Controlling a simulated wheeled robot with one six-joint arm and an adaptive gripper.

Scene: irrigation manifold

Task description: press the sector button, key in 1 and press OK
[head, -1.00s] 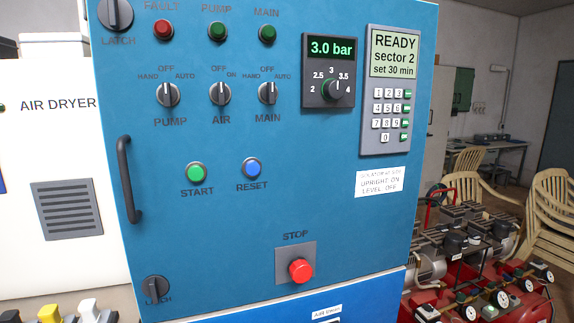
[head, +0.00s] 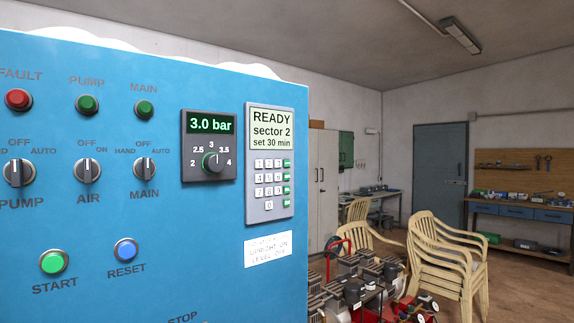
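The grey keypad unit (head: 270,163) is mounted near the right edge of the blue cabinet door (head: 140,215). Its screen (head: 272,130) reads "READY, sector 2, set 30 min". Below the screen are white number keys (head: 267,178) with a column of green keys (head: 287,183) on their right. The labels on the green keys are too small to read, so I cannot tell which is sector or OK. My gripper is not in view.
Left of the keypad are a dial under a "3.0 bar" display (head: 210,145), selector switches, a green START button (head: 53,262) and a blue RESET button (head: 125,250). Right of the cabinet stand red machinery (head: 365,285) and stacked cream chairs (head: 445,260).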

